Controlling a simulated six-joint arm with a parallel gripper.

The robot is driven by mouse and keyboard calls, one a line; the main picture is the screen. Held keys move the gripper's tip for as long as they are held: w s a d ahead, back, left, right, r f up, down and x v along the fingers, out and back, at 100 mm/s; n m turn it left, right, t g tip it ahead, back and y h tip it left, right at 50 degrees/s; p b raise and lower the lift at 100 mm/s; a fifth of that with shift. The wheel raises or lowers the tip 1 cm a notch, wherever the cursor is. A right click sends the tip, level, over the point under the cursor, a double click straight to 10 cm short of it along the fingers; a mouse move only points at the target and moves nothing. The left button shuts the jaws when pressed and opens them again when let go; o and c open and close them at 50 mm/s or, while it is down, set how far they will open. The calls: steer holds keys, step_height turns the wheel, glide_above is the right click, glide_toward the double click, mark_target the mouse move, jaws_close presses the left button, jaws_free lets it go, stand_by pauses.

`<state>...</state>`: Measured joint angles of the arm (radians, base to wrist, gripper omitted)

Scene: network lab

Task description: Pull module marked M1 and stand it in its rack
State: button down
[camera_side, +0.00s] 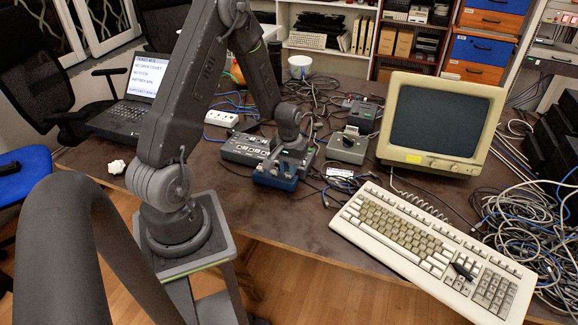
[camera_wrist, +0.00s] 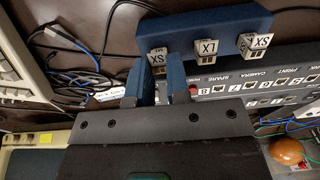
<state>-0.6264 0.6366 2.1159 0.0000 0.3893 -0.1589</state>
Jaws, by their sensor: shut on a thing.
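The blue module rack (camera_wrist: 225,22) lies across the top of the wrist view, with small metal modules along it. One module (camera_wrist: 158,58) at its left end is labelled SX; its smaller line is too small to read as M1. Beside it are a module labelled LX (camera_wrist: 206,50) and another labelled SX (camera_wrist: 262,44). My gripper (camera_wrist: 157,78) has its two blue fingers on either side of the left module and is shut on it. I cannot tell whether that module is seated. In the side view, the rack (camera_side: 274,180) sits below my gripper, whose fingers are hard to make out.
A grey switch with numbered ports (camera_wrist: 270,83) stands close to the rack; it also shows in the side view (camera_side: 243,149). A grey box (camera_side: 347,147), a monitor (camera_side: 437,118) and a keyboard (camera_side: 420,240) stand to the right. Loose cables (camera_side: 315,100) lie behind.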

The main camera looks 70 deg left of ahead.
steer(key=shift+f, duration=0.2)
steer(key=c, duration=1)
jaws_free()
step_height(320, 180, up, 14)
steer(key=s+d+r+m+t, duration=0.2)
steer(key=s+d+r+m, duration=0.1)
steer(key=d, duration=0.4)
steer(key=s+d+r+m+t, duration=0.1)
steer(key=s+d+r+m, duration=0.2)
steer(key=d+r, duration=0.4)
steer(key=s+d+r+m+t, duration=0.2)
steer(key=s+d+r, duration=0.3)
steer(key=d, duration=0.3)
steer(key=shift+s+r+m+t, duration=0.15)
steer(key=shift+s+m+t, duration=0.2)
steer(key=shift+m, duration=0.15)
